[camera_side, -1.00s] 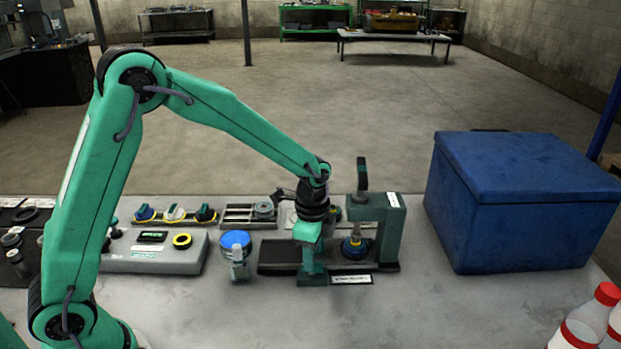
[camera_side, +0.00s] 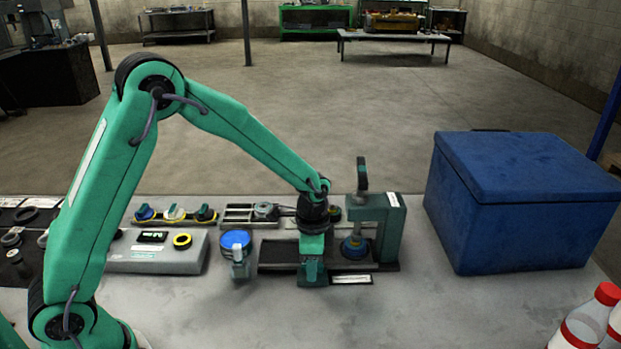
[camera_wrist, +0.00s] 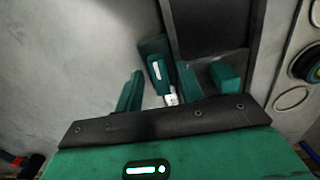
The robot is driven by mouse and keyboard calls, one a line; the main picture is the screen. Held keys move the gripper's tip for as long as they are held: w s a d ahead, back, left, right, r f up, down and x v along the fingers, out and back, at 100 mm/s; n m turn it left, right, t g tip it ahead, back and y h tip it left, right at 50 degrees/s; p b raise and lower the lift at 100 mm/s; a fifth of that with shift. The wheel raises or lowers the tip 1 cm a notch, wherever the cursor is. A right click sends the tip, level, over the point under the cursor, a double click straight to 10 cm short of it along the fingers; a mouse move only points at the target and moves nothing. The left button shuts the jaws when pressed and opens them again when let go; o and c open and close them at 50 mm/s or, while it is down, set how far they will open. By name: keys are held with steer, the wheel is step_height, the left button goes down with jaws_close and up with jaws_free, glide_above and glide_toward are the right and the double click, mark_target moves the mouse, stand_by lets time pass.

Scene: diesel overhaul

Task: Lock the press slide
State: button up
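The press has a green upright frame (camera_side: 388,232) with a dark lever (camera_side: 362,172) standing up on top. The dark slide track (camera_side: 278,253) runs left from the press. My gripper (camera_side: 312,272) points down at the front edge of the track. In the wrist view, my gripper (camera_wrist: 160,78) has its two green fingers apart. A small green handle (camera_wrist: 157,68) with a white mark lies between them, with a visible gap on each side. I cannot tell whether the slide is locked.
A blue lidded bin (camera_side: 520,205) stands to the right. A blue-topped container (camera_side: 235,242) and a grey control box (camera_side: 155,252) stand to the left. Red-capped bottles (camera_side: 590,320) are at the front right. The front middle of the table is clear.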

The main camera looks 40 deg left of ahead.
jaws_close()
